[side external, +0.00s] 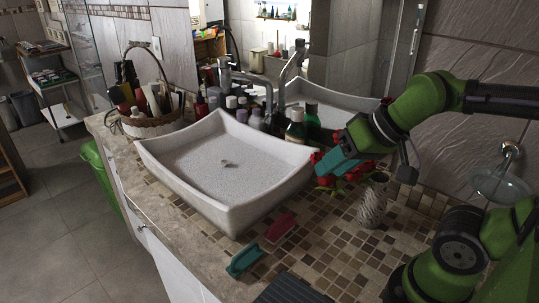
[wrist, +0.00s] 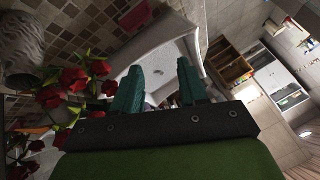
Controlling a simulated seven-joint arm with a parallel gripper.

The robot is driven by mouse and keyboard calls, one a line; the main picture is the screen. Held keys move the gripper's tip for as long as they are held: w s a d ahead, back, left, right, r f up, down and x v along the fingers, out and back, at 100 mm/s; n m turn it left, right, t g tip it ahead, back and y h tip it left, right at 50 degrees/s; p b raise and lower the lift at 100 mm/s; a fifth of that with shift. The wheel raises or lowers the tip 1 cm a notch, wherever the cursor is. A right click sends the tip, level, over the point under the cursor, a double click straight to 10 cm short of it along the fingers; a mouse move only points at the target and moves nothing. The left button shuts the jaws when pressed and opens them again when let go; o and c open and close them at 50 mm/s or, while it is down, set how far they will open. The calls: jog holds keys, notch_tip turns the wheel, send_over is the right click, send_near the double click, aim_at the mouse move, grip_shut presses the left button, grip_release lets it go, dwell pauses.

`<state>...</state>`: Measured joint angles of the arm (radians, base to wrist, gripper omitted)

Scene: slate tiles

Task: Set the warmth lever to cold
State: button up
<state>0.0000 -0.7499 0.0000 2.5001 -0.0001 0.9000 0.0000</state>
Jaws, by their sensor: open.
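A chrome tap (side external: 268,98) stands behind the pale stone basin (side external: 205,195) in the side view, with bottles around its foot. A similar chrome shape (side external: 292,65) shows beside it, perhaps its mirror reflection. I cannot clearly make out the warmth lever or its setting. My gripper (side external: 338,162), with teal fingers, is at the basin's right corner, to the right of the tap and apart from it. In the wrist view my gripper (wrist: 158,78) has its fingers spread, with the basin (wrist: 150,50) beyond them. The tap is not clear in that view.
Red roses (side external: 328,183) in a patterned vase (side external: 373,200) crowd my gripper; the roses (wrist: 75,80) also show close in the wrist view. Several bottles (side external: 296,128) stand behind the basin. A basket (side external: 150,125) is at left. Teal (side external: 243,261) and pink (side external: 280,227) items lie in front.

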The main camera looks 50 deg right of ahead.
jog(key=shift+c, duration=0.5)
jog(key=n+h, duration=1.9)
jog(key=n, duration=0.5)
send_near(264, 119)
jog(key=x, duration=1)
jog(key=shift+w+d+f, duration=0.15)
jog(key=shift+f, duration=0.1)
grip_shut()
